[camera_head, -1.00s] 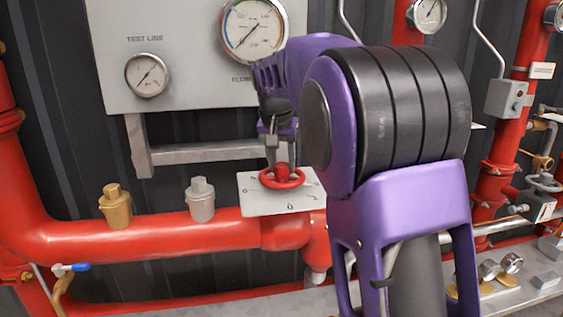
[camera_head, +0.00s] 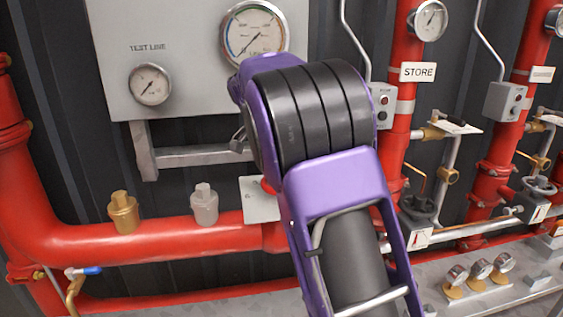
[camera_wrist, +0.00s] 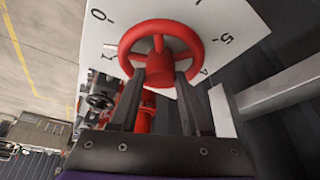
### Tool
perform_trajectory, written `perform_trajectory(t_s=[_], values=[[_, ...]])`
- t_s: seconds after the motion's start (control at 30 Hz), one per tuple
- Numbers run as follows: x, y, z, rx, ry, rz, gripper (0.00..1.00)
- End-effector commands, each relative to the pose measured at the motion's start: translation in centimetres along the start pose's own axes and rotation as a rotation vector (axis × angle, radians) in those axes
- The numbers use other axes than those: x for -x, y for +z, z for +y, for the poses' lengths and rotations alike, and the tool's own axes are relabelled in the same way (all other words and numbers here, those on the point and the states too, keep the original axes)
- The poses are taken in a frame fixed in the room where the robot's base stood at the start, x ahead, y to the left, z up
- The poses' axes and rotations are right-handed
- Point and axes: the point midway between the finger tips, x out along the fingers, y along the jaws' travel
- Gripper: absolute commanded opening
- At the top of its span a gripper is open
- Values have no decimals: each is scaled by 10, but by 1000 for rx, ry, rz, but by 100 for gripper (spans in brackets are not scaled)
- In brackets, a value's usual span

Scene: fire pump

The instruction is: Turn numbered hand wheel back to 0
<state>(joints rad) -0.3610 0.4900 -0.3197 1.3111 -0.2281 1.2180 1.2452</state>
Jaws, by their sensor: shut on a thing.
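The red hand wheel (camera_wrist: 160,28) sits over a white number plate (camera_wrist: 105,30) in the wrist view. The digits 0, 1 and 5 are readable on the plate; other marks are partly covered. My gripper (camera_wrist: 166,76) has its two dark fingers at the near side of the wheel and is shut on it; the fingertips are partly hidden by the rim. In the head view my purple arm covers the gripper and nearly all of the wheel. Only the left part of the number plate (camera_head: 258,208) shows there. No pointer is clear to me.
A thick red pipe (camera_head: 160,238) runs below the plate, with a brass fitting (camera_head: 123,212) and a grey fitting (camera_head: 204,205) on it. A grey gauge panel (camera_head: 190,60) hangs above, over a metal bracket (camera_head: 190,157). Red risers and valves stand to the right.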

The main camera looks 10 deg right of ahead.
Motion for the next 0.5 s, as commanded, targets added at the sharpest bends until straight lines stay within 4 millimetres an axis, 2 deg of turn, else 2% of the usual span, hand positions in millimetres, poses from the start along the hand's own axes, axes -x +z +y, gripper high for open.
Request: perform_trajectory(t_s=[0.3,0.5], values=[[0,-1,0,-13,6,1,0],[4,-3,-1,-151,66,1,0]])
